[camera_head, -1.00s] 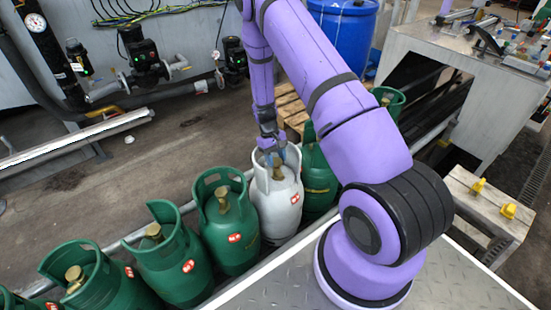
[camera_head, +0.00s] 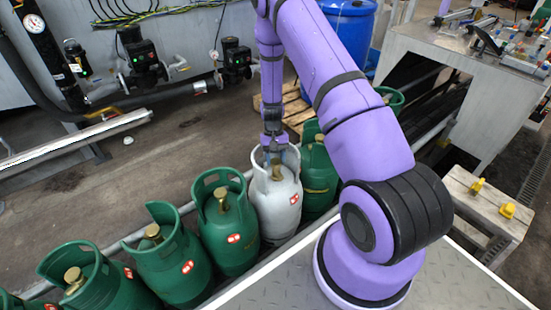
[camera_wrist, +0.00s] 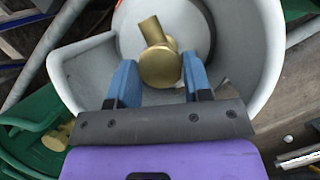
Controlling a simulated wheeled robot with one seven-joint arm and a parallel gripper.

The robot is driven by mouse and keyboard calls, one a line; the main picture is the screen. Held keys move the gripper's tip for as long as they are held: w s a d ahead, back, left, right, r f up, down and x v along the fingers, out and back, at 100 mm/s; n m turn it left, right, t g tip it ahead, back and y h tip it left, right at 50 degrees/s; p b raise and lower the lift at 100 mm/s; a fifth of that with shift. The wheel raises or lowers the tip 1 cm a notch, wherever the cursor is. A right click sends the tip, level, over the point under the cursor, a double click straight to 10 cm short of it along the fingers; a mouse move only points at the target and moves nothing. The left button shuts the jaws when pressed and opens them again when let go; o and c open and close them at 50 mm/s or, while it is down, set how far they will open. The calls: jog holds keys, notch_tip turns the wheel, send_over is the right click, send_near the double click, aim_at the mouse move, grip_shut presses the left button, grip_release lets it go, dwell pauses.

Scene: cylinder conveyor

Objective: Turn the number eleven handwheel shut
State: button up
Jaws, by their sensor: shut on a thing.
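A white gas cylinder (camera_head: 277,205) stands in a row of green ones, with a red and white label whose number I cannot read. A brass valve with a round handwheel (camera_wrist: 160,67) sits inside its white collar (camera_wrist: 262,65). My gripper (camera_wrist: 159,80) reaches down into the collar, with its two blue fingers on either side of the handwheel, shut on it. In the head view my gripper (camera_head: 275,157) is above the white cylinder's valve, and the fingertips are small there.
Green cylinders stand close on both sides, one to the left (camera_head: 228,225) and one to the right (camera_head: 318,180). A rail runs along the row. A blue drum (camera_head: 348,35) and a metal bench (camera_head: 440,50) stand behind.

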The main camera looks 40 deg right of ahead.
jog(key=o, duration=0.9)
jog(key=v, duration=1)
jog(key=shift+w+r, duration=0.15)
jog(key=shift+r, duration=0.25)
